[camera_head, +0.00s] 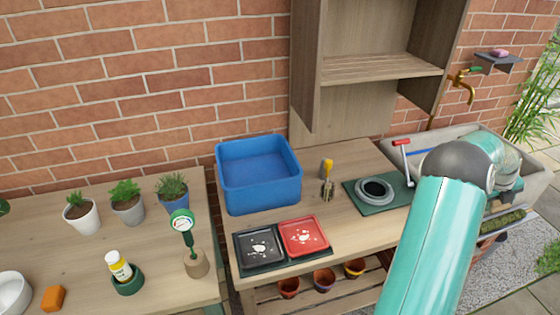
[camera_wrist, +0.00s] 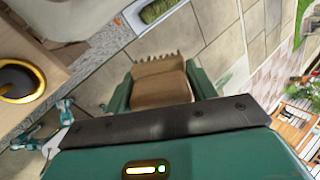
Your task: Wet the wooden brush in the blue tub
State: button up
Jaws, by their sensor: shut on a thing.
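The blue tub (camera_head: 263,193) stands at the back of the wooden bench in the head view, left of the cabinet. It is open at the top, and I cannot tell whether it holds water. My gripper (camera_wrist: 160,76) is shut on the wooden brush (camera_wrist: 161,88) in the wrist view. The brush is a brown block with a jagged edge, held between the two green fingers above paving. In the head view my arm is at the right, well away from the tub, and hides most of the gripper and the brush.
Black (camera_head: 259,247) and red (camera_head: 304,236) trays sit in front of the tub. A yellow-handled tool (camera_head: 327,171) and a grey ring on a green mat (camera_head: 352,194) stand to its right. A stone sink (camera_head: 533,183) lies under a brass tap (camera_head: 466,88). Potted plants (camera_head: 128,206) stand left.

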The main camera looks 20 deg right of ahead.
jog(key=shift+s, duration=0.15)
jog(key=shift+r, duration=0.1)
jog(key=shift+r, duration=4.8)
jog(key=shift+r, duration=2.05)
